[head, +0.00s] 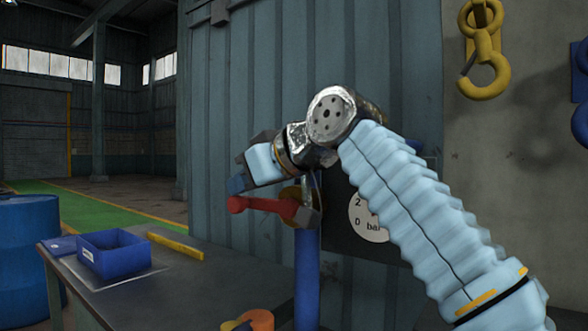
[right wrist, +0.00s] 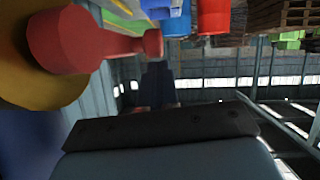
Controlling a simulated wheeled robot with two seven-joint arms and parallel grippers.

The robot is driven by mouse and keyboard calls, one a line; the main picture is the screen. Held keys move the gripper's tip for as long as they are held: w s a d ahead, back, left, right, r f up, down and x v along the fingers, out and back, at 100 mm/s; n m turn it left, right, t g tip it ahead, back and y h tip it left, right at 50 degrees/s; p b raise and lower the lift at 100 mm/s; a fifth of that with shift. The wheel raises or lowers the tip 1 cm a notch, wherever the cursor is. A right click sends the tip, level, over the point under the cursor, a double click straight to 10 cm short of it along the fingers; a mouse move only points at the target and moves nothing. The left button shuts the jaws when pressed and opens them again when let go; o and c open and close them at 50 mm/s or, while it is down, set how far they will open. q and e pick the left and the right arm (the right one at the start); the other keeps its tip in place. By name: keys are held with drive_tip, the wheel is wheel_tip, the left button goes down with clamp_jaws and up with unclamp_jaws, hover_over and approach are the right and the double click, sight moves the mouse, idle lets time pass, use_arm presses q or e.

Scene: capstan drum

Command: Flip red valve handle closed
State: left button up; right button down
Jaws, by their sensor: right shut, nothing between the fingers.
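The red valve handle (head: 262,205) points left, roughly level, from the top of an upright blue pipe (head: 307,280). In the right wrist view the red handle (right wrist: 85,42) fills the upper left, with its knob end towards the middle. My right gripper (head: 238,184) is shut and empty, just above and behind the knob end of the handle. Its dark fingertips also show in the right wrist view (right wrist: 158,78), below the knob. I cannot tell whether they touch the handle. My arm hides part of the valve body. My left gripper is not in view.
A table (head: 215,285) at the lower left bears a blue bin (head: 112,254) and a yellow bar (head: 175,245). A yellow hook (head: 483,70) hangs at upper right. A corrugated wall (head: 240,80) stands behind.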

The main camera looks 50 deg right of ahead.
drive_tip(key=shift+f, duration=0.1)
drive_tip(key=p+v, duration=0.1)
drive_tip(key=v, duration=1.3)
drive_tip(key=shift+w, duration=0.1)
